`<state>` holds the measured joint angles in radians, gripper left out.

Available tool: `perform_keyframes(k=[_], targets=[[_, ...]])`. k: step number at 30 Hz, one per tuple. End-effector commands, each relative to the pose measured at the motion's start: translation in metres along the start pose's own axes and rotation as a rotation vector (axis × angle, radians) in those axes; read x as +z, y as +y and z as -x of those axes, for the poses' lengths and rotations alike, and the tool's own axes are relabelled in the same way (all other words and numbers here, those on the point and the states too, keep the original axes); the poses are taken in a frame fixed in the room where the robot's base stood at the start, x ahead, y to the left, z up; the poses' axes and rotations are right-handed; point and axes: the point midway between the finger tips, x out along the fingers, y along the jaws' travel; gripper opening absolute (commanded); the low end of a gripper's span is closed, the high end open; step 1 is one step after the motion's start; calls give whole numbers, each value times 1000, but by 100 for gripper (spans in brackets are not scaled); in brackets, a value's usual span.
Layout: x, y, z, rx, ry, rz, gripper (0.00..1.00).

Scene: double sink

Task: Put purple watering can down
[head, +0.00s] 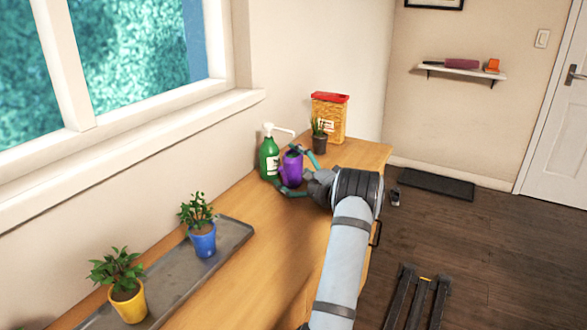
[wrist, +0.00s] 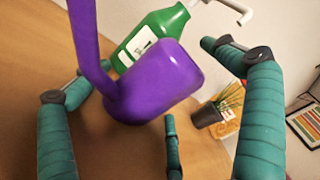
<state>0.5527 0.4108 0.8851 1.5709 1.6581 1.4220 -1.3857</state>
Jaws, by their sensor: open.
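The purple watering can (head: 291,167) stands upright on the wooden counter, close in front of the green pump bottle (head: 269,158). My gripper (head: 300,170) is at the can with its teal fingers spread on either side of it. In the wrist view the can (wrist: 160,82) fills the middle, with its spout running up to the left. The fingers of my gripper (wrist: 150,110) are open there, with gaps showing between them and the can. The can's underside is hidden.
A small dark potted plant (head: 319,140) and a yellow box with a red lid (head: 330,116) stand behind the can. A grey tray (head: 232,236) holds a blue pot (head: 202,240) and a yellow pot (head: 128,303) nearer. Bare counter (head: 232,288) lies to the tray's right.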

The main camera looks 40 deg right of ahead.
Motion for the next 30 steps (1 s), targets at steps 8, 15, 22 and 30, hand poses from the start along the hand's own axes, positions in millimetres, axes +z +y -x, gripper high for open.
perform_keyframes(k=[8, 15, 22, 30], targets=[[0, 2, 0, 1, 0, -2, 99], [-3, 7, 46, 0, 7, -1, 99], [1, -28, 75, -3, -2, 9, 99], [0, -68, 75, -1, -1, 3, 99]])
